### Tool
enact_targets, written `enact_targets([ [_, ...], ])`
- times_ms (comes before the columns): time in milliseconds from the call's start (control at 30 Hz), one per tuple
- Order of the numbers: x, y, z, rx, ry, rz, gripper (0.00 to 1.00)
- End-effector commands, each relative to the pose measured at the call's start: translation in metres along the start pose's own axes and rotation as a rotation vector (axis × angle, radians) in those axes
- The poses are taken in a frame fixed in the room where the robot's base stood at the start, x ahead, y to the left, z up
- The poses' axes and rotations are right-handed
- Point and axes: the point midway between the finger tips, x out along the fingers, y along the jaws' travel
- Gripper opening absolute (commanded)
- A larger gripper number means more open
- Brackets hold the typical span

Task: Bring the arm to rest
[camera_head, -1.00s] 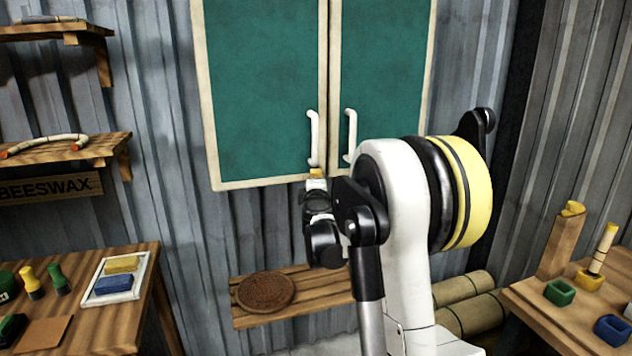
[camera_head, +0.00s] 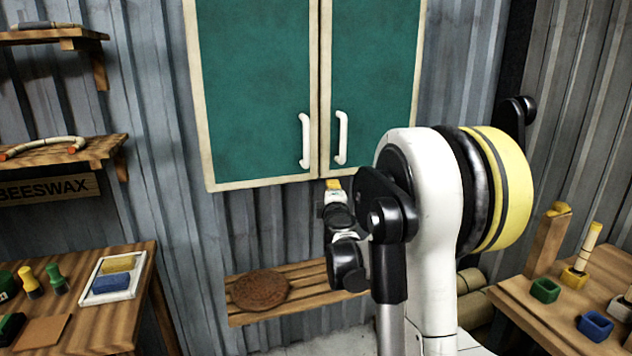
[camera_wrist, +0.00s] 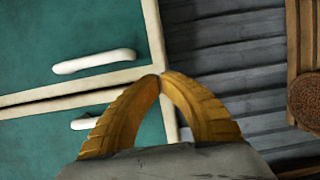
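My gripper (camera_wrist: 160,77) shows in the wrist view as two ribbed yellow fingers. Their tips meet, with nothing visible between them. In the head view my gripper (camera_head: 333,184) is a small yellow tip at the end of my folded arm, in front of the lower edge of the green cabinet (camera_head: 255,90). The cabinet's two doors are shut and have white handles; a handle also shows in the wrist view (camera_wrist: 95,61). No object hangs from the fingers.
A slatted wooden shelf (camera_head: 312,290) with a round brown woven disc (camera_head: 260,290) is below the cabinet. Wall shelves (camera_head: 75,150) are at far left.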

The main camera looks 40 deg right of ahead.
Motion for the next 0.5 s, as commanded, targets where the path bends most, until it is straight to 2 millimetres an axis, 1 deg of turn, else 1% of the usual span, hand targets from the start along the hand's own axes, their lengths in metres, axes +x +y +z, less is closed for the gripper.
enact_targets([
  [33,-0.005,0.002,0.010,0.000,-0.004,0.000,0.00],
  [200,-0.014,0.001,0.027,0.000,-0.002,0.000,0.00],
  [333,-0.017,0.000,0.031,0.000,0.000,0.000,0.00],
  [500,-0.018,0.000,0.031,0.003,0.000,0.000,0.00],
])
